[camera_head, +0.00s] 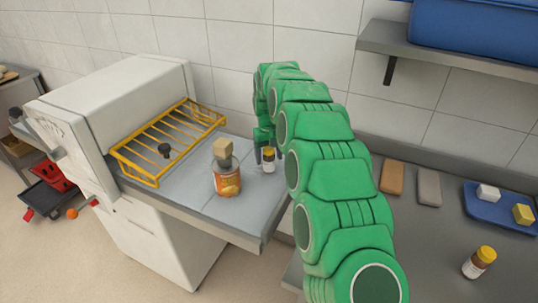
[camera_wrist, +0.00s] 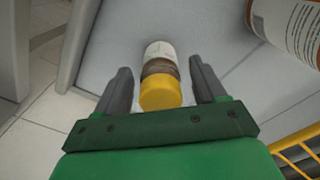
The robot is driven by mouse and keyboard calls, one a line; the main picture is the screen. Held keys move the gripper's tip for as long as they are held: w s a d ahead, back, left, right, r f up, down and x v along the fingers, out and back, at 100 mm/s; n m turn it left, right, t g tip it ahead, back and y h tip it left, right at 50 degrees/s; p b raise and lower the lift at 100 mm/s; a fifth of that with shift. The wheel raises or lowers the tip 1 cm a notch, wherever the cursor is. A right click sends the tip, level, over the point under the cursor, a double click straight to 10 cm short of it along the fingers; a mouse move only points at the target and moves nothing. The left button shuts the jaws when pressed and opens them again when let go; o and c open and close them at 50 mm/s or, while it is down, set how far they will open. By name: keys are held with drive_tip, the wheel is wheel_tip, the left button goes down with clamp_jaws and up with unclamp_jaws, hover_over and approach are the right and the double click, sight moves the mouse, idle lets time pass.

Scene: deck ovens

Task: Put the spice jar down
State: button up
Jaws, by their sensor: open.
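A small spice jar with a yellow lid, a dark band and a white label (camera_head: 268,160) stands on the grey tiled counter (camera_head: 200,190) next to the white oven. In the wrist view the spice jar (camera_wrist: 160,77) is between the two dark fingers, with a gap on each side. My gripper (camera_wrist: 158,85) is open around the jar. In the head view my green arm hides part of my gripper (camera_head: 264,152).
Another yellow-lidded jar (camera_head: 479,262) and a blue tray (camera_head: 485,212) are on the right counter.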

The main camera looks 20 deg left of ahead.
drive_tip(key=shift+r, duration=0.1)
wheel_tip(320, 180, up, 12)
drive_tip(key=shift+r, duration=0.1)
idle(0.5)
drive_tip(key=shift+d, duration=0.1)
idle(0.4)
drive_tip(key=s+d+r+m, duration=0.1)
drive_tip(key=s+d+r, duration=0.25)
drive_tip(key=d, duration=0.65)
drive_tip(key=s+d+r+m, duration=0.25)
drive_tip(key=s+d, duration=0.25)
drive_tip(key=d, duration=0.5)
drive_tip(key=s+d+r+m, duration=0.1)
drive_tip(key=s+d+r, duration=0.3)
drive_tip(key=d, duration=0.6)
drive_tip(key=s+d+f+m, duration=0.1)
drive_tip(key=s+d+f, duration=0.1)
drive_tip(key=s+d, duration=0.4)
drive_tip(key=s+d+f+m+g, duration=0.1)
drive_tip(key=s+d, duration=0.5)
drive_tip(key=s, duration=0.8)
drive_tip(key=s+d+f+m, duration=0.2)
drive_tip(key=s+d+f, duration=0.3)
drive_tip(key=s, duration=0.6)
drive_tip(key=shift+d+f+g, duration=0.15)
drive_tip(key=shift+d+g, duration=0.25)
drive_tip(key=shift+d, duration=0.15)
